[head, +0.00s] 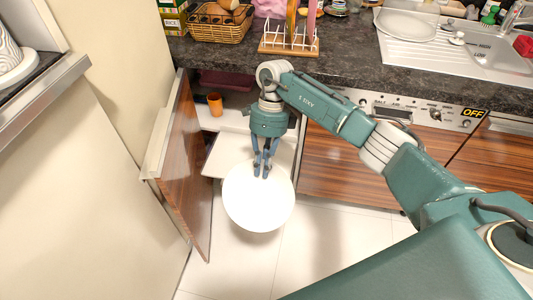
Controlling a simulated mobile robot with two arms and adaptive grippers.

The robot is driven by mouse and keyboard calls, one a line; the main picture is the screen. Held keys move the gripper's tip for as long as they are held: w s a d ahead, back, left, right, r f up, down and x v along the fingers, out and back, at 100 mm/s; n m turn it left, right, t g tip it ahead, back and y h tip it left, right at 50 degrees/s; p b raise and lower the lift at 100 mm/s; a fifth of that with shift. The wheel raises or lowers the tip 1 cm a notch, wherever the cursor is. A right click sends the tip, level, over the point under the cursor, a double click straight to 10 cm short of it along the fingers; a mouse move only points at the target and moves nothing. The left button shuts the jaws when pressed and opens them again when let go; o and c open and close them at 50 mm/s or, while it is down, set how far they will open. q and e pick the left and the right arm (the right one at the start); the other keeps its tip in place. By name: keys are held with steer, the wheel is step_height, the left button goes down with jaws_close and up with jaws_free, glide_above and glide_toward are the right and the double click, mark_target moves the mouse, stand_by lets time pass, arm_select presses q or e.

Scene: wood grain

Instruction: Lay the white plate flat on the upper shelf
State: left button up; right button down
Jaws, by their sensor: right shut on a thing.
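The white plate (258,205) hangs in front of the open cabinet, its round face toward the camera. My right gripper (264,172) is shut on the plate's upper edge. The cabinet holds a white upper shelf (232,118), partly hidden by my right arm. An orange cup (215,103) stands on it at the left. A lower white surface (222,158) shows below it, partly covered by the plate and gripper. My left gripper is not in view.
The wooden cabinet door (186,165) stands open at the left. The dark countertop (350,62) overhangs the cabinet and carries a basket (219,24), a dish rack (289,43) and a sink (445,50). A dark red item (225,81) lies deeper inside the cabinet.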

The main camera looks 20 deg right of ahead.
arm_select(q)
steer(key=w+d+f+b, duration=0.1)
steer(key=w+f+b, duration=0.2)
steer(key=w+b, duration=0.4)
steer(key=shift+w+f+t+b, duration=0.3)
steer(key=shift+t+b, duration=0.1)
steer(key=shift+b, duration=3)
arm_select(e)
steer(key=w+d+f+m+t+y, duration=0.1)
steer(key=w+d+f+m+t, duration=0.3)
steer(key=m, duration=0.7)
steer(key=w+d+f+m+t+y, duration=0.1)
steer(key=w+d+f+m+t, duration=0.3)
steer(key=w+f+m+t, duration=0.5)
steer(key=shift+w+m+t+y, duration=0.3)
steer(key=shift+w+m+t, duration=0.9)
steer(key=shift+w+m, duration=0.65)
steer(key=shift+w+f, duration=0.1)
steer(key=shift+w, duration=0.05)
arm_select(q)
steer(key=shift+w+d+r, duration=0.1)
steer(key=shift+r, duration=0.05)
arm_select(e)
steer(key=shift+n, duration=0.25)
